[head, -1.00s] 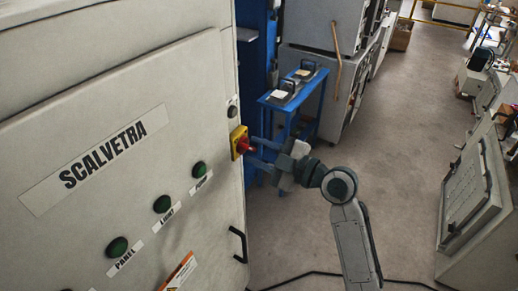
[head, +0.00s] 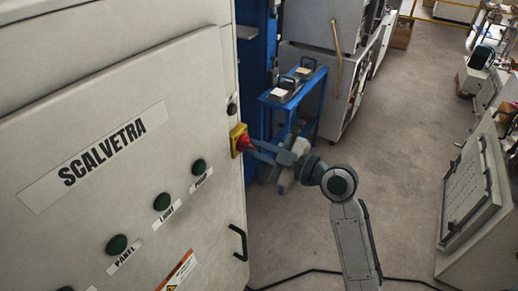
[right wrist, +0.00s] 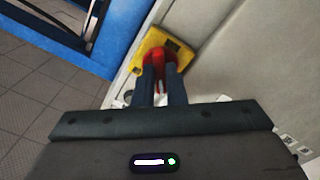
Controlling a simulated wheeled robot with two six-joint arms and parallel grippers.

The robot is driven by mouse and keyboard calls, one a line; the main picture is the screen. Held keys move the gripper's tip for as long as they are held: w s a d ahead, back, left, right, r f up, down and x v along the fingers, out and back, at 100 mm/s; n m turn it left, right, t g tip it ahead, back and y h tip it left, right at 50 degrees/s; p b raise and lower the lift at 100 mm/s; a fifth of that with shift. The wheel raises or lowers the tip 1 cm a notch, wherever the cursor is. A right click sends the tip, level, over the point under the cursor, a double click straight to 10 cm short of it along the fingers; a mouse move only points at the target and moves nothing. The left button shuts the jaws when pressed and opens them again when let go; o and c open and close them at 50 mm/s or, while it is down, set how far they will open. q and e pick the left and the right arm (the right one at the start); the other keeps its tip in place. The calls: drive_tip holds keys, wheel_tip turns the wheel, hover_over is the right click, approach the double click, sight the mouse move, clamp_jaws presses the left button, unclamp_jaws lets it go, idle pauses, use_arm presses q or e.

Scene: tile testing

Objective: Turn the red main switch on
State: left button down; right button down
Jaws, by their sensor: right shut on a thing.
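The red main switch (head: 243,142) sits on a yellow plate (head: 236,140) at the right edge of the pale cabinet front in the head view. My right gripper (head: 253,147) reaches it from the right, and its fingers are shut on the red knob. In the right wrist view the two dark fingers (right wrist: 160,80) press on both sides of the red knob (right wrist: 157,60), with the yellow plate (right wrist: 180,50) behind it. The fingers hide part of the knob. My left gripper is not in view.
A blue cart (head: 296,95) stands behind my right gripper.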

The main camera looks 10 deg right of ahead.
drive_tip(key=m, duration=0.3)
drive_tip(key=m+p, duration=0.1)
drive_tip(key=m, duration=0.3)
drive_tip(key=m+p, duration=0.2)
drive_tip(key=m, duration=0.2)
drive_tip(key=shift+r+m, duration=0.1)
drive_tip(key=shift+m, duration=0.2)
drive_tip(key=shift+m+p, duration=1.25)
drive_tip(key=shift+m, duration=1.05)
drive_tip(key=c, duration=1.5)
unclamp_jaws()
